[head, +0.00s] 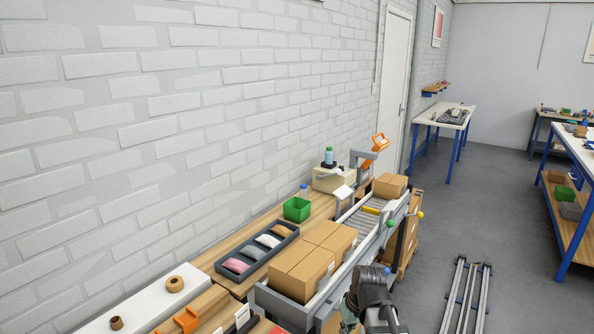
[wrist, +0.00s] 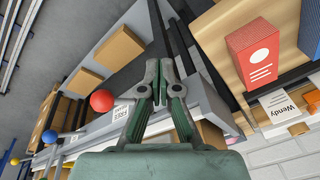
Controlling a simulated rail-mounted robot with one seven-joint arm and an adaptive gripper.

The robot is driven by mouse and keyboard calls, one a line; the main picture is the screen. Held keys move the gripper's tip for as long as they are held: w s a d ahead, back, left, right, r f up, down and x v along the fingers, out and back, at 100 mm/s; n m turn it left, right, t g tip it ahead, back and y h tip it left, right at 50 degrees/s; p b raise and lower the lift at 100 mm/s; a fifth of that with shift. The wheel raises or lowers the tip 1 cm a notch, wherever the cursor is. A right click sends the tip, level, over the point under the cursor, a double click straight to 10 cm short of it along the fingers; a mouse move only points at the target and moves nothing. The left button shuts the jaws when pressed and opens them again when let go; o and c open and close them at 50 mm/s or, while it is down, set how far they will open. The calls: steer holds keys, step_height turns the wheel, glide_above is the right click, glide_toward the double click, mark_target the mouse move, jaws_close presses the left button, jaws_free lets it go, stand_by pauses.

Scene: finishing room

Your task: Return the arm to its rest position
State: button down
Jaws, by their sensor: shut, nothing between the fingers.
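My gripper (wrist: 160,75) shows in the wrist view with its two grey-green fingers together. Nothing is between the fingertips. Its body fills the bottom middle of that view. In the head view my arm stands at the bottom edge, right of the cardboard boxes (head: 303,273); the fingers cannot be made out there. In the wrist view a red ball knob (wrist: 102,101) is left of the fingers and a red box (wrist: 252,53) is to the right on a wooden surface, both apart from the fingers.
A roller conveyor (head: 362,231) runs along the bench with another box (head: 389,186) at its far end. A grey tray of pouches (head: 255,248) and a green bin (head: 297,209) stand beside it. Floor rails (head: 468,295) lie on the right. The grey floor (head: 490,195) beyond is clear.

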steer(key=s+d+f+m+g+h, duration=0.1)
steer(key=s+f+m+g, duration=0.1)
steer(key=s+f, duration=0.8)
steer(key=s+d+f+m+g, duration=0.15)
steer(key=s+f, duration=0.45)
steer(key=f, duration=0.8)
steer(key=s+f+g, duration=0.2)
steer(key=s+f, duration=0.4)
steer(key=s, duration=0.6)
steer(key=s+f+g, duration=0.3)
steer(key=s+f, duration=0.3)
steer(key=s, duration=0.6)
steer(key=shift+d+f+h, duration=0.35)
steer(key=shift+f+h, duration=0.05)
